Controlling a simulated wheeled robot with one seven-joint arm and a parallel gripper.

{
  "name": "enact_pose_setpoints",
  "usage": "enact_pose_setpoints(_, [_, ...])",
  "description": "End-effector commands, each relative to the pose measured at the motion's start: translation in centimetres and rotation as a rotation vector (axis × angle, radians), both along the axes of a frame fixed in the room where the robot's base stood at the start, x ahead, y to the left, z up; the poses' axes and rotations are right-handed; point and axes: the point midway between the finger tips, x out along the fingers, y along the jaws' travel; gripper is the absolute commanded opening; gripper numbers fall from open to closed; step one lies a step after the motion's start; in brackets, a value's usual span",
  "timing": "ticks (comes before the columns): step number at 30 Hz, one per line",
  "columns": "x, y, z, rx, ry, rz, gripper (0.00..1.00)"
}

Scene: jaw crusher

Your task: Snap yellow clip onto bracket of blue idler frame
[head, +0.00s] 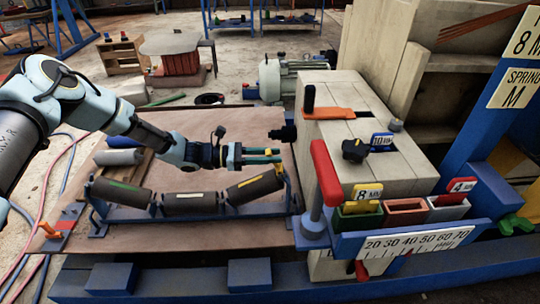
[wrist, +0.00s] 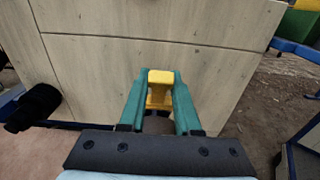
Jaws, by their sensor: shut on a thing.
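My gripper (wrist: 159,90) has green fingers and is shut on the yellow clip (wrist: 160,78), which sits between the fingertips in the wrist view. In the head view my gripper (head: 276,155) points right, above the right end of the blue idler frame (head: 128,213). The frame carries three dark grey rollers, and the right roller (head: 252,189) is tilted up to the right. The frame's right-end bracket (head: 289,190) stands below and right of my fingertips. The clip looks clear of it, but the exact gap cannot be told. A dark rounded part shows below the clip in the wrist view.
A pale wooden block (head: 375,130) rises just right of my gripper and fills the wrist view behind the clip. A red-handled lever (head: 324,175) and small coloured bins (head: 405,209) stand at the right. The brown board (head: 235,125) behind the frame has free room.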

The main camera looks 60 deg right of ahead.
Motion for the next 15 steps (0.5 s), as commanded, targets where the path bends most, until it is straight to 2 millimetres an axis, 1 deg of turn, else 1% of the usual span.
enact_pose_setpoints(15, [-0.51,-0.36,-1.20,0.000,0.000,-0.001,0.00])
